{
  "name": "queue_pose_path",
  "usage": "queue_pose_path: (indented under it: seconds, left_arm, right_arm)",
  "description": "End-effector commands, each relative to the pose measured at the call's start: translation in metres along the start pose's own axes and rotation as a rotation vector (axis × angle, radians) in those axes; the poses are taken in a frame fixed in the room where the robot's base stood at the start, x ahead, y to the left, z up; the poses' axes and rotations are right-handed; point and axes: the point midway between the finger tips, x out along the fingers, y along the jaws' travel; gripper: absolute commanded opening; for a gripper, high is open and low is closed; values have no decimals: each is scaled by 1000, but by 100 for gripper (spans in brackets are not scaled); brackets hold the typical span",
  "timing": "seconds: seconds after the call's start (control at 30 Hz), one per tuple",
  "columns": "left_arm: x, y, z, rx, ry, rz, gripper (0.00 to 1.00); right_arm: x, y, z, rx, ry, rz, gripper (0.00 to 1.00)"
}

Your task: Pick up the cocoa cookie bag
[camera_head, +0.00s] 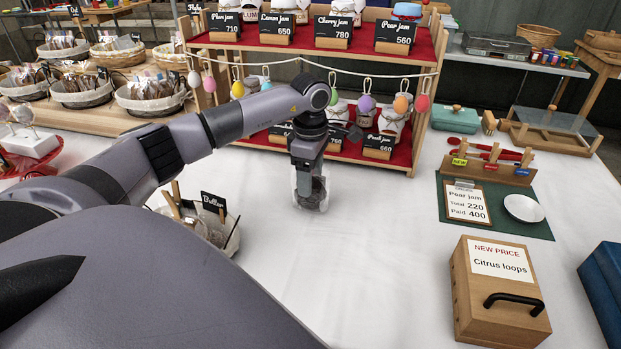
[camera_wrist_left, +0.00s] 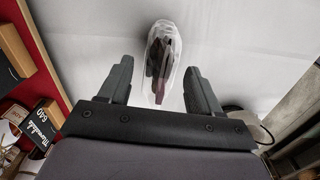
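A clear bag with dark brown cookies (camera_wrist_left: 162,55) stands on the white tablecloth in the left wrist view; I read no label on it. In the head view the bag (camera_head: 311,197) shows below my left gripper (camera_head: 308,177), in front of the jam rack. My left gripper is open, pointing down. In the left wrist view its two fingers (camera_wrist_left: 159,68) are on either side of the bag's near end, with gaps showing on both sides. My right gripper is not in view.
A basket with a Butter sign (camera_head: 213,203) is left of the bag. The jam rack (camera_head: 345,150) stands close behind. A Citrus loops box (camera_head: 497,290) and green mat (camera_head: 540,230) are at the right. The tablecloth (camera_head: 370,240) in front is clear.

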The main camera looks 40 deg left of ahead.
Motion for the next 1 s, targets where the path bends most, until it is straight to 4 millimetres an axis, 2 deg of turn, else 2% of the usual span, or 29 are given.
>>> queue_pose_path:
  seconds: [0.03, 0.1, 0.2, 0.27, 0.73, 0.87, 1.0]
  left_arm:
    - [0, 0, 0, 0, 0, 0, 46]
    - [0, 0, 0, 0, 0, 0, 25]
    - [0, 0, 0, 0, 0, 0, 25]
    - [0, 0, 0, 0, 0, 0, 21]
    - [-4, 0, 0, 0, 1, -1, 21]
    - [-18, 0, 0, -1, -1, 1, 21]
    - [-46, 1, 0, 0, -2, 5, 21]
  right_arm:
    - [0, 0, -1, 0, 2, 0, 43]
    - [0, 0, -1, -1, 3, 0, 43]
    - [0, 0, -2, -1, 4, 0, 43]
    - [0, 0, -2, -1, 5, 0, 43]
    - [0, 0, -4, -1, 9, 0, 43]
    - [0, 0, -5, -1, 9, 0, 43]
    - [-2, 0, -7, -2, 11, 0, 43]
